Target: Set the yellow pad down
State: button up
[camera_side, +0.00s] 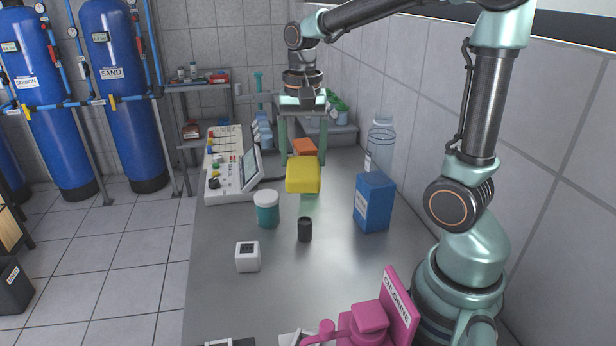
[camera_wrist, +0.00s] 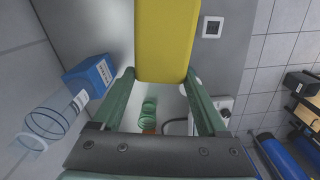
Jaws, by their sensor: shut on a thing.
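The yellow pad (camera_side: 303,175) hangs above the grey bench, held at the tips of my gripper (camera_side: 303,162). In the wrist view the pad (camera_wrist: 166,40) extends upward from between the two green fingers (camera_wrist: 160,76), which touch it on both sides. A pale green item (camera_side: 308,202) shows just below the pad in the side view; the pad hides part of it. An orange item (camera_side: 304,146) lies behind the pad, between the fingers.
A blue box (camera_side: 374,202) and clear bottle (camera_side: 380,145) stand right. A control panel (camera_side: 232,165) stands left. The pink chlorine item (camera_side: 370,318) is near front.

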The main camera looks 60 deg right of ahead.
jog(key=w+d+r+m, duration=0.1)
jog(key=w+d+m, duration=0.3)
jog(key=d, duration=1.1)
jog(key=s+d+f+m, duration=0.2)
jog(key=d+f+m, duration=0.1)
jog(key=d, duration=1.5)
notch_tip(320, 180, down, 19)
jog(key=shift+f, duration=0.2)
jog(key=shift+f, duration=0.15)
jog(key=o, duration=1.2)
jog(key=shift+o, duration=0.2)
